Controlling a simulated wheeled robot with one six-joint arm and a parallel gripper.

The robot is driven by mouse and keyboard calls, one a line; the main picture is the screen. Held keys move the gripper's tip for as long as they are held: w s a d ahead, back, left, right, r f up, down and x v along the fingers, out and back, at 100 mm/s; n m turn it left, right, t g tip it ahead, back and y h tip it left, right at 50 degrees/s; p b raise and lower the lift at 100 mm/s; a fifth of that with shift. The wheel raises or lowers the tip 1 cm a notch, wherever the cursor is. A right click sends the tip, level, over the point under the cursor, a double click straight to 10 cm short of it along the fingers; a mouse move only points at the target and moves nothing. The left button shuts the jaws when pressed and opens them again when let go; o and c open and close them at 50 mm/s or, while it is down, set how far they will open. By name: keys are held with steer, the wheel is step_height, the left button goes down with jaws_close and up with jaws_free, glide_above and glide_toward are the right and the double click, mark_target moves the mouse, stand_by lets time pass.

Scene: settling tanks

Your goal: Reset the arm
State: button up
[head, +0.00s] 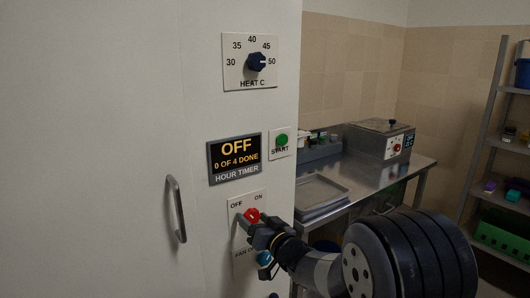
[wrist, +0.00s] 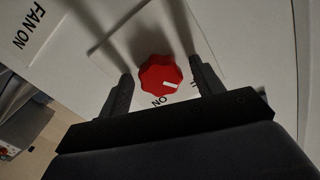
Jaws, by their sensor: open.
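My gripper (head: 254,227) is at the cabinet's lower switch plate, in front of a red knob (head: 251,215). In the wrist view my gripper (wrist: 161,72) is open, with one finger on each side of the red knob (wrist: 158,76). The fingers look apart from the knob. The knob's white mark points toward a label mostly hidden by the right finger, beside the ON label. In the head view the plate (head: 235,213) reads OFF at left and ON at right. My gripper partly covers the plate and the knob.
A blue knob (head: 265,258) sits just below my gripper. Above are a timer display (head: 234,157) reading OFF, 0 OF 4 DONE, a green START button (head: 282,140) and a heat dial (head: 256,62). A door handle (head: 176,208) sticks out at left. A steel bench (head: 361,187) stands behind my arm.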

steer(key=v, duration=0.7)
steer(key=shift+s+d+m, duration=0.25)
steer(key=shift+s+m, duration=0.05)
steer(key=shift+s, duration=0.05)
steer(key=shift+s+f, duration=0.1)
